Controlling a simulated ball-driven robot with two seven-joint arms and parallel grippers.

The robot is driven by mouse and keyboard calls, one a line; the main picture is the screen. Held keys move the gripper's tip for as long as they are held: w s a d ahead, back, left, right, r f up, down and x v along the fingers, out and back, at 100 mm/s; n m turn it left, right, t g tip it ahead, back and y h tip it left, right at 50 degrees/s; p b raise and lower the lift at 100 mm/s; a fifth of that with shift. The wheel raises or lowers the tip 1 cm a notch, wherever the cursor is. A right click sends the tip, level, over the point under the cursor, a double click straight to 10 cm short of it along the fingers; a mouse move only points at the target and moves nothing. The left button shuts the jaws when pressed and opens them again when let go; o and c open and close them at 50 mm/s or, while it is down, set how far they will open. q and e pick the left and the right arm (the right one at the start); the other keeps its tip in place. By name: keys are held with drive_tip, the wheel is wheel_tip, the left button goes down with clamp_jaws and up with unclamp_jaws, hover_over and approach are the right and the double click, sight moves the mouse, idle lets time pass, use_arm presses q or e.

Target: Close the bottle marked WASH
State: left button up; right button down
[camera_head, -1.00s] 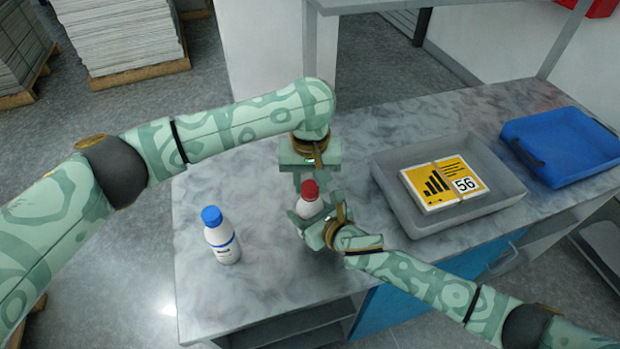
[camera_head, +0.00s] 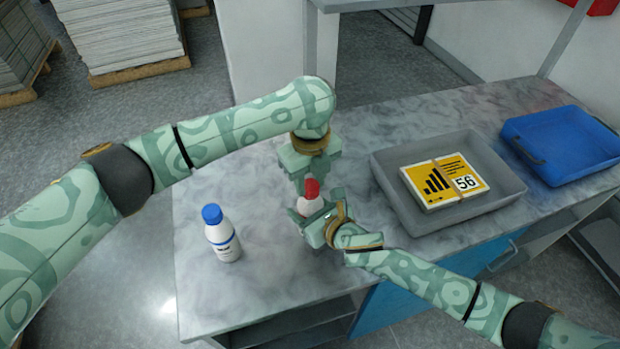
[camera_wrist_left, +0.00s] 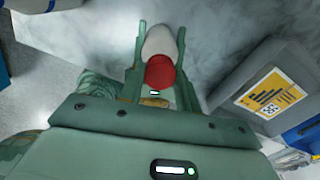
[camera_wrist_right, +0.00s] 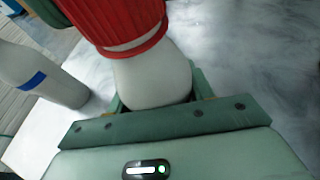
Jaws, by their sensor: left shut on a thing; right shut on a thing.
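A white bottle (camera_head: 310,208) with a red cap (camera_head: 312,188) stands upright on the marble table. My left gripper (camera_head: 311,184) points down from above and is shut on the cap. My right gripper (camera_head: 313,214) is shut around the bottle's body from the side. In the right wrist view the ribbed cap (camera_wrist_right: 112,18) sits over the neck, with a narrow pale band above a red ring; the white shoulder (camera_wrist_right: 153,78) is below. The left wrist view shows the cap (camera_wrist_left: 160,73) between my fingers. I cannot read any mark on this bottle.
A white bottle with a blue cap (camera_head: 222,238) stands to the left; its label is too small to read. A grey tray (camera_head: 400,213) at the right holds a yellow and white pack (camera_head: 443,183). A blue tray (camera_head: 563,146) is beyond it. The front table is clear.

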use_arm(q)
drive_tip(key=m, duration=0.6)
drive_tip(key=shift+w+m, duration=0.1)
drive_tip(key=shift+m, duration=0.2)
use_arm(e)
drive_tip(key=shift+f, duration=0.1)
use_arm(q)
drive_tip(key=m, duration=1.6)
drive_tip(key=o, duration=0.9)
drive_tip(key=shift+o, duration=0.2)
